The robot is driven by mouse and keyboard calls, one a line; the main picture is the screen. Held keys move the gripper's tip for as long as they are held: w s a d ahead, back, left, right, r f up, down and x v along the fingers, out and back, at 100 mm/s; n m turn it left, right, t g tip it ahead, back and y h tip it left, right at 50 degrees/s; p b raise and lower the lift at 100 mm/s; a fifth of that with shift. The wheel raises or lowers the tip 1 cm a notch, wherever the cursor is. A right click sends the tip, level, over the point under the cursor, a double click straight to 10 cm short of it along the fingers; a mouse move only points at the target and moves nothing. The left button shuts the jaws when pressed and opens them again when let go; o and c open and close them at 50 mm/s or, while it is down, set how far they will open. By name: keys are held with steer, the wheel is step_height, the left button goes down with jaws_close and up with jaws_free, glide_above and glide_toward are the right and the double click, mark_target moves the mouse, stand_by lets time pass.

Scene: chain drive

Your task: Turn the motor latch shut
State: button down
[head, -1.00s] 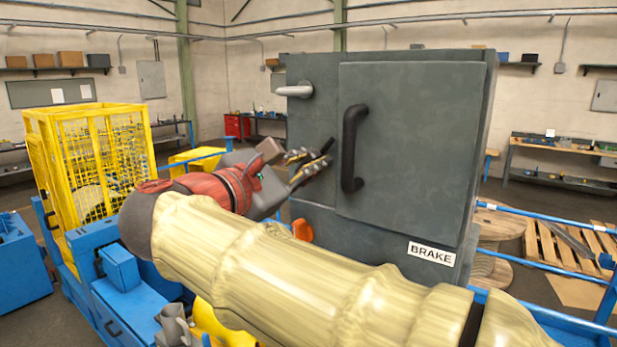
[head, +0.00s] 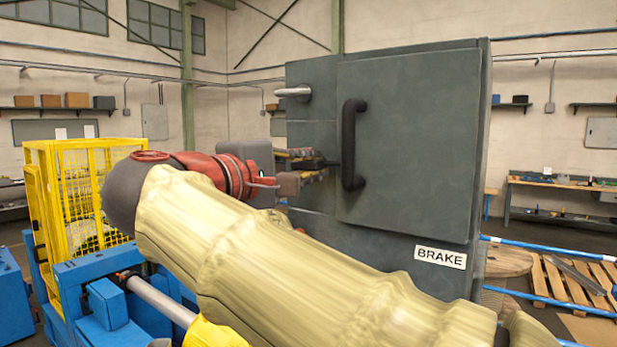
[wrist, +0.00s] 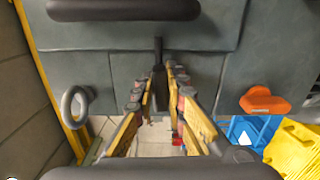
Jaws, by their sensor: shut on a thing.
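A slim dark lever (wrist: 158,75), which I take for the motor latch, sits on the grey cabinet front beside the long black door handle (head: 352,145). My gripper (head: 305,164) is level at the cabinet's left part. In the wrist view its yellow-and-grey fingers (wrist: 158,88) lie on both sides of the lever, shut on it. The lever lies crosswise in the head view, with its end toward the door edge. Its mount is mostly hidden by the fingers, and I see no label on it.
The grey cabinet (head: 410,190) is marked BRAKE. A silver handle (head: 293,92) sits above my gripper. An orange knob (wrist: 265,101) is on the other side in the wrist view. The door handle stands out close to my fingertips. A yellow cage (head: 80,190) stands left.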

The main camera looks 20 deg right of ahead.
steer(key=shift+f+m, duration=0.1)
steer(key=shift+m, duration=0.3)
steer(key=c, duration=1.8)
jaws_free()
steer(key=v, duration=1.2)
